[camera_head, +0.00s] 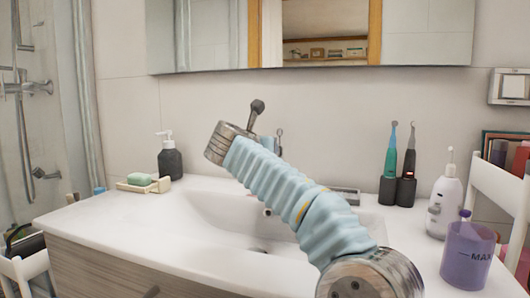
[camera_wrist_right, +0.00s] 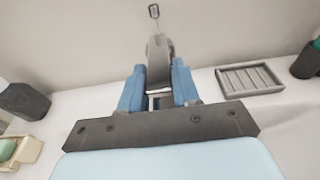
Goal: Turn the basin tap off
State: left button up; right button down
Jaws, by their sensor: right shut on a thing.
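The basin tap (camera_wrist_right: 158,48) stands in the middle of the right wrist view, grey, with a thin looped lever (camera_wrist_right: 154,11) pointing up and away. My right gripper (camera_wrist_right: 158,76) has its two blue fingers shut on the tap, one on each side of the grey body. In the head view my right arm crosses in front of the basin (camera_head: 205,212) and hides most of the tap and gripper. I cannot tell whether water is running. My left gripper is not in view.
A dark soap dispenser (camera_head: 171,160) and a soap dish (camera_head: 143,185) with green soap stand left of the basin. At right are two electric toothbrushes (camera_head: 389,165), a white bottle (camera_head: 442,205) and a purple cup (camera_head: 467,255). A slatted tray (camera_wrist_right: 249,79) lies right of the tap.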

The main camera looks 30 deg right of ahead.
jog(key=c, duration=0.9)
grip_release()
jog(key=v, duration=1.4)
jog(key=shift+d+r+b, duration=0.1)
jog(key=shift+b, duration=0.25)
